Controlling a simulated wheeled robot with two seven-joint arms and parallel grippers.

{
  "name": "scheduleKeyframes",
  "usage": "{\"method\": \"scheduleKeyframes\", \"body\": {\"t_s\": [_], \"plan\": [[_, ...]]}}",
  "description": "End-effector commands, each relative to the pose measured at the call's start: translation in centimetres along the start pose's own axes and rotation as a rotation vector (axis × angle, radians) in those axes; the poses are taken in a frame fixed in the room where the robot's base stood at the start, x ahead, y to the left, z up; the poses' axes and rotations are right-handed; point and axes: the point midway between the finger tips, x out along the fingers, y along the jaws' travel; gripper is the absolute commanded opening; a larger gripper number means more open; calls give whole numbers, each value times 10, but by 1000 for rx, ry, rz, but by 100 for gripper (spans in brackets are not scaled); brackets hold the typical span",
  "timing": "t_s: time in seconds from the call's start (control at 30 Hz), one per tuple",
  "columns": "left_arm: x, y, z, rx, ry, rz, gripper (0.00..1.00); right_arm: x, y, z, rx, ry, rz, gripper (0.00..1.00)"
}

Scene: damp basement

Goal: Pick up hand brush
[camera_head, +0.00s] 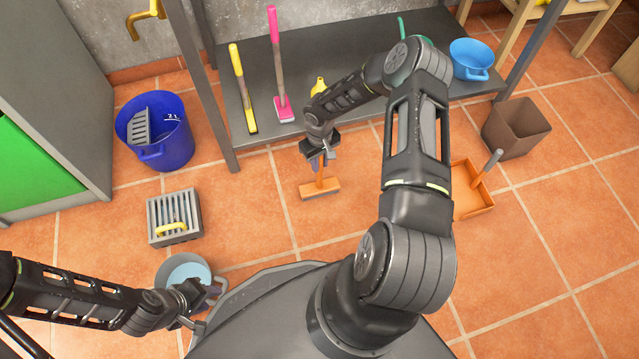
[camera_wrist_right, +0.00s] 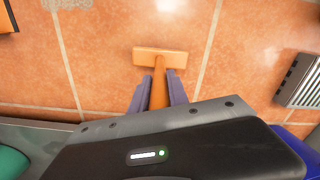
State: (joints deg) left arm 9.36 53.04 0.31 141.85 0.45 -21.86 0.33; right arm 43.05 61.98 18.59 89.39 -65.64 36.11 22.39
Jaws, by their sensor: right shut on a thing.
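The hand brush (camera_head: 322,189) has an orange head and handle and is in front of the shelf in the head view. It also shows in the right wrist view (camera_wrist_right: 161,57), head pointing away from the gripper. My right gripper (camera_head: 319,162) is above the brush head, and its two fingers (camera_wrist_right: 159,90) are closed on the brush handle from both sides. Whether the brush head touches the floor I cannot tell. My left gripper (camera_head: 202,306) is at the lower left, beside a light grey bucket (camera_head: 176,268); its finger gap is not clear.
A grey shelf (camera_head: 350,75) holds a yellow tool, a pink brush and a blue pot (camera_head: 471,60). A blue bucket (camera_head: 155,131) and a grey slatted box (camera_head: 174,216) stand left. An orange dustpan (camera_head: 470,190) and brown bin (camera_head: 516,127) stand right.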

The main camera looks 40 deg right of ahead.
Motion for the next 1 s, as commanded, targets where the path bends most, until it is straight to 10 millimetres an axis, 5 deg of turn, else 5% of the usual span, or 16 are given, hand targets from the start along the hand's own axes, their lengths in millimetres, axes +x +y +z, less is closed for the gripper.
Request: {"method": "scheduleKeyframes", "body": {"t_s": [0.53, 1.0], "plan": [[-4, 1, 0, 0, -1, 0, 36, -9, 0, -1, -1, 2, 1, 0], [-35, 11, 4, 3, -19, 1, 36, -91, 1, -1, -1, 2, 2, 0]]}}
